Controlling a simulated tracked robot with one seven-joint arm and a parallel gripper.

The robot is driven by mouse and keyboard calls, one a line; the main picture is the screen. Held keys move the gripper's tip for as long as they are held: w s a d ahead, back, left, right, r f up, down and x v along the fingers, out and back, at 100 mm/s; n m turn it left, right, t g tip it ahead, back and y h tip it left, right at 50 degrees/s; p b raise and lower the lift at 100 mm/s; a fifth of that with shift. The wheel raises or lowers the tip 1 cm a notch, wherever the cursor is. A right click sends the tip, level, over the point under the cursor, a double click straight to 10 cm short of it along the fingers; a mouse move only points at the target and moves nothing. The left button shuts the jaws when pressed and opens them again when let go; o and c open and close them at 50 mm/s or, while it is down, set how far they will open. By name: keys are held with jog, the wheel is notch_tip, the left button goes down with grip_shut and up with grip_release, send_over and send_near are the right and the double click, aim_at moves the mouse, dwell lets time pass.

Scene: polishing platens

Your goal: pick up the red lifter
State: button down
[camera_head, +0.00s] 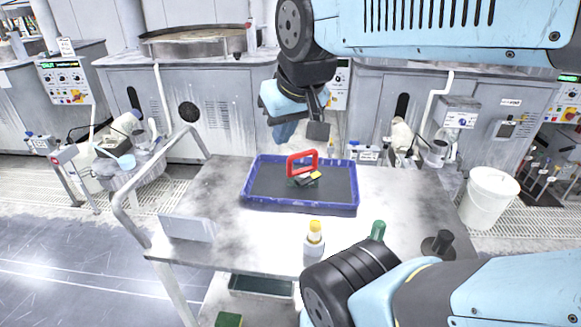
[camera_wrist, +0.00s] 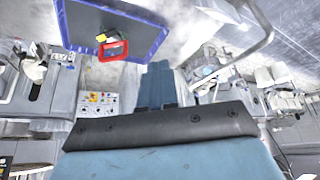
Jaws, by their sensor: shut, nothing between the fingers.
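The red lifter (camera_head: 302,155) has a loop-shaped handle standing upright on a dark base with black and yellow parts beside it. It sits inside a blue-rimmed tray (camera_head: 300,207) on the grey table. In the wrist view the lifter (camera_wrist: 114,50) shows at upper left inside the tray (camera_wrist: 147,56). My gripper (camera_head: 284,134) is shut and empty, above the far side of the tray, apart from the lifter. In the wrist view my gripper's blue fingers (camera_wrist: 158,66) lie together, to the right of the lifter.
The worn table (camera_head: 255,235) carries a yellow-capped bottle (camera_head: 314,240), a green object (camera_head: 378,231) and a black knob-like object (camera_head: 438,244) near its front. A metal rail (camera_head: 130,225) lines its left side. A white bucket (camera_head: 490,197) stands at the right. Grey machines stand behind.

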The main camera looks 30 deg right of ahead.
jog(key=c, duration=1.8)
grip_release()
jog(key=shift+o, duration=1.4)
jog(key=shift+w+d+f, duration=0.1)
jog(key=shift+w+f, duration=0.1)
jog(key=shift+w, duration=0.05)
jog(key=o, duration=0.6)
jog(key=w+f+g, duration=0.1)
jog(key=w+d+f+n+g+h, duration=0.1)
jog(key=w, duration=0.1)
jog(key=w+d+f+n+g, duration=0.1)
jog(key=f, duration=0.1)
jog(key=shift+w+d+f+g+h, duration=0.1)
jog(key=shift+w+d+g+h, duration=0.05)
jog(key=shift+d+g+h, duration=0.2)
jog(key=n+g+h, duration=0.3)
jog(key=n+h, duration=1)
jog(key=h, duration=0.3)
send_near(299, 156)
jog(key=shift+t, duration=0.25)
jog(key=shift+d+f, duration=0.2)
jog(key=shift+d, duration=2.35)
jog(key=shift+d+f, duration=0.15)
jog(key=shift+d, duration=2.45)
